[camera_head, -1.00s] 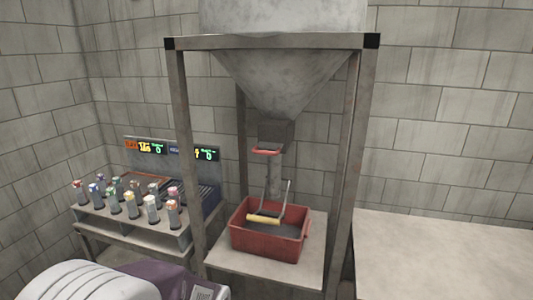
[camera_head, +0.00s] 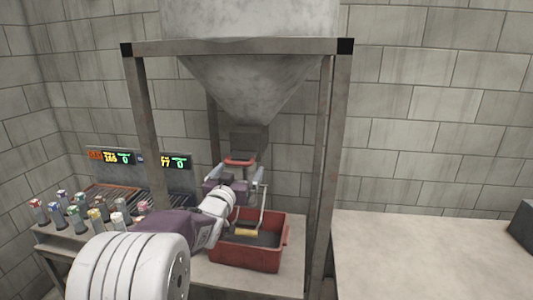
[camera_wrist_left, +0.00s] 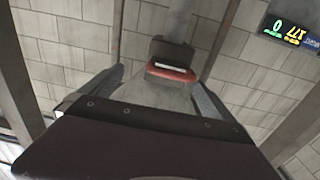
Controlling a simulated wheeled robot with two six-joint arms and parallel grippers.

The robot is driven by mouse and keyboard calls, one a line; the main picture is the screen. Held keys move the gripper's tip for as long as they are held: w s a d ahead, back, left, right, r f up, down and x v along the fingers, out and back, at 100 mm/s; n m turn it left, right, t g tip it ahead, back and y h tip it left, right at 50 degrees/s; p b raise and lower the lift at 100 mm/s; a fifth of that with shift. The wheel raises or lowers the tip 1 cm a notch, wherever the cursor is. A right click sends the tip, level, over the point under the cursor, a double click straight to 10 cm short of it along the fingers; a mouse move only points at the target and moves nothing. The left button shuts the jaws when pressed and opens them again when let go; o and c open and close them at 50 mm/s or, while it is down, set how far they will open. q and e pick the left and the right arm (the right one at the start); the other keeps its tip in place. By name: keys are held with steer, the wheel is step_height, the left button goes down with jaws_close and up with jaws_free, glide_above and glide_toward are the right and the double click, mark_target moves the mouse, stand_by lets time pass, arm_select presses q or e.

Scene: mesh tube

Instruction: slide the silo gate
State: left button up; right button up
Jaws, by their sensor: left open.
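The silo gate, with its red handle (camera_head: 240,161), sits at the outlet below the grey cone of the silo (camera_head: 255,85). In the left wrist view the red handle (camera_wrist_left: 172,73) shows ahead, between the fingers. My left gripper (camera_head: 238,173) is open and empty, just in front of and slightly below the handle. Its fingers are spread to either side of it. I cannot tell whether they touch it. A red bin (camera_head: 250,256) with dark contents and a yellow-handled tool (camera_head: 246,232) stands under the outlet. My right gripper is not in view.
Steel frame posts (camera_head: 322,170) stand on both sides of the outlet. At the left is a rack with several coloured-cap tubes (camera_head: 75,215) and lit displays (camera_head: 115,158). A bare table (camera_head: 420,250) lies right, with a dark box (camera_head: 524,226) at its edge.

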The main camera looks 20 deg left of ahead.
mark_target(238, 162)
arm_select(q)
steer(key=shift+s+a+y, duration=0.3)
steer(key=shift+s+a, duration=0.2)
steer(key=shift+a, duration=0.35)
steer(key=shift+s+a+r, duration=0.1)
steer(key=shift+s, duration=0.15)
steer(key=shift+w+r, duration=0.1)
steer(key=shift+w, duration=0.15)
steer(key=p+x, duration=0.2)
steer(key=x, duration=0.6)
steer(key=shift+p, duration=0.35)
steer(key=shift+w, duration=0.35)
steer(key=shift+f, duration=0.25)
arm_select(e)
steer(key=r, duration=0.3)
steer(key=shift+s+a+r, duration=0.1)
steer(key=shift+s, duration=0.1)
